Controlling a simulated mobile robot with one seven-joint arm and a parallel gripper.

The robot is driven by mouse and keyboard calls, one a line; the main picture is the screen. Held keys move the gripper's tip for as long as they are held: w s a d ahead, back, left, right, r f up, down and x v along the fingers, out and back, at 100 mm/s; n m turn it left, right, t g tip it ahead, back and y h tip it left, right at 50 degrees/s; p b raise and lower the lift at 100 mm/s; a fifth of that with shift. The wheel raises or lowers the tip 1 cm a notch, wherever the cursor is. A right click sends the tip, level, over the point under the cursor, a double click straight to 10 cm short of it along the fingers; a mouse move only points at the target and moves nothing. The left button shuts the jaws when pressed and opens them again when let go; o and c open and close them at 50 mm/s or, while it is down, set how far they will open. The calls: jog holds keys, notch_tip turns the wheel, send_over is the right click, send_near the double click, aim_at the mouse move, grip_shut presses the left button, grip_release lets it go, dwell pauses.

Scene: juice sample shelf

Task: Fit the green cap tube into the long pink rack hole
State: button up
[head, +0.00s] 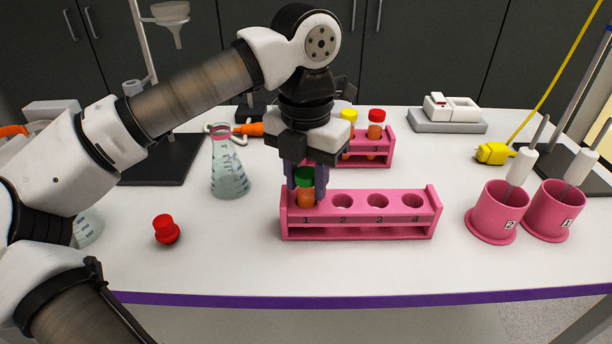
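The long pink rack (360,232) lies across the middle of the white table, with holes numbered 1 to 4. The green cap tube (306,194) is upright at hole 1, the leftmost one. Its green cap and some orange body show above the rack top. Its lower end is hidden, so how deep it sits in the hole is not clear. My gripper (306,182) points straight down with a finger on each side of the cap and appears shut on it. Holes 2, 3 and 4 are empty.
A shorter pink rack (374,160) behind holds a yellow cap tube (349,118) and a red cap tube (376,122). A flask (228,170) and a red-capped item (166,230) are left. Two pink cups (497,212) (553,211) stand right. The table front is clear.

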jog(key=o, duration=0.4)
